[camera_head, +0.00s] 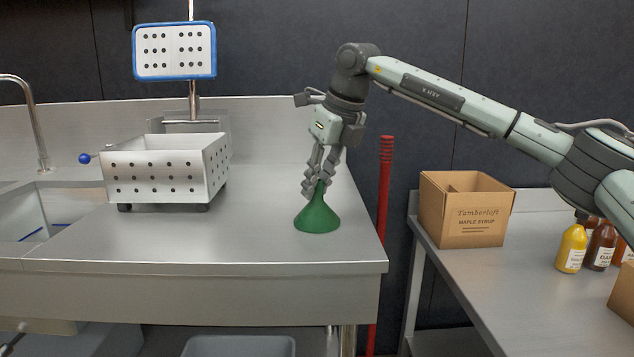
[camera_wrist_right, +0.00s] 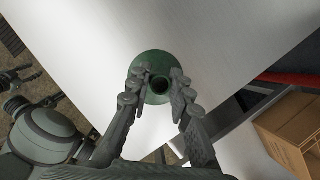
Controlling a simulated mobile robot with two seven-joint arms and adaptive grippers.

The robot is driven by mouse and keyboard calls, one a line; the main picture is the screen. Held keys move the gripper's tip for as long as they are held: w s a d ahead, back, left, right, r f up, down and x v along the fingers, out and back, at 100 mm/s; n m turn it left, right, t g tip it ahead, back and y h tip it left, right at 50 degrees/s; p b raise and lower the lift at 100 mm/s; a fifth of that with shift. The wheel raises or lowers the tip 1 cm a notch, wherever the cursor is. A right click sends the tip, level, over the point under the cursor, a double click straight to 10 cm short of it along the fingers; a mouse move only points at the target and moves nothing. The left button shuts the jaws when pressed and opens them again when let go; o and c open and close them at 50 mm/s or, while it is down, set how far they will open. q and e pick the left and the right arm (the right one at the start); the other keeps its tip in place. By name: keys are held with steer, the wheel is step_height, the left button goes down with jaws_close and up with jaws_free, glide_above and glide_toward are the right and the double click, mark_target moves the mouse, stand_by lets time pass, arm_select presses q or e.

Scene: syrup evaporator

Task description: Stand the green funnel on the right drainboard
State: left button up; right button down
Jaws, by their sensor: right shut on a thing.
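The green funnel (camera_head: 317,215) stands upright, wide mouth down, at the right end of the steel drainboard (camera_head: 270,245). In the head view its rim appears to touch the steel, though a small gap is hard to rule out. My right gripper (camera_head: 318,188) points down and is shut on the funnel's narrow spout from above. In the right wrist view the fingers (camera_wrist_right: 158,100) close on both sides of the green funnel (camera_wrist_right: 155,65), with the spout's dark opening between them.
A perforated steel box (camera_head: 165,172) stands on the drainboard's left part, beside a sink (camera_head: 60,210). A red pole (camera_head: 385,200) rises past the drainboard's right edge. A cardboard box (camera_head: 463,215) and bottles (camera_head: 572,250) stand on the right table. The steel around the funnel is clear.

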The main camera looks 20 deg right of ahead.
steer(key=c, duration=1.3)
jaws_free()
steer(key=o, duration=0.5)
